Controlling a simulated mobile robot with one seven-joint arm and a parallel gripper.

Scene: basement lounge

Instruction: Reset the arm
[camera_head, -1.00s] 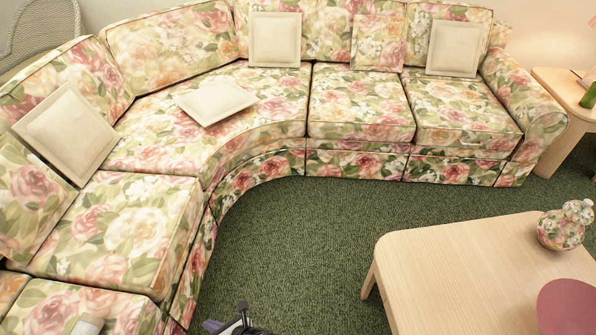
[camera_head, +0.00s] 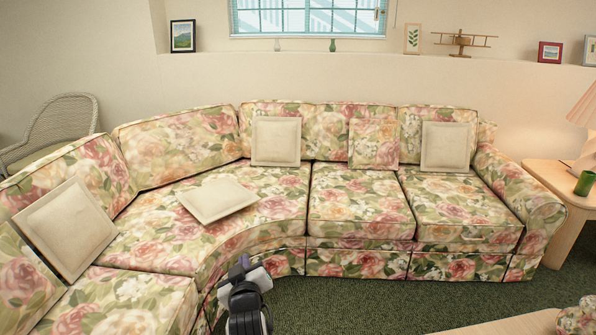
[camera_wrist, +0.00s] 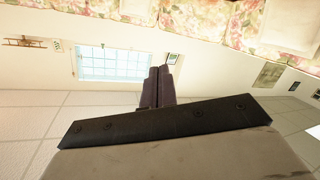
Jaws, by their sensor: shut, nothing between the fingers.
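My gripper (camera_head: 243,264) shows at the bottom middle of the head view, in front of the floral sofa, pointing up and away. In the wrist view its two dark fingers (camera_wrist: 157,88) lie side by side, shut with nothing between them. The wrist picture is tilted, with the window, the wall and the sofa in its upper part. My gripper appears apart from the sofa and cushions.
The floral corner sofa (camera_head: 361,204) fills the middle, with pale cushions (camera_head: 217,199) on it. A wooden side table (camera_head: 546,180) stands at right with a green cup (camera_head: 585,183). A coffee table (camera_head: 512,325) edges in at bottom right. Green carpet (camera_head: 350,307) is clear between them.

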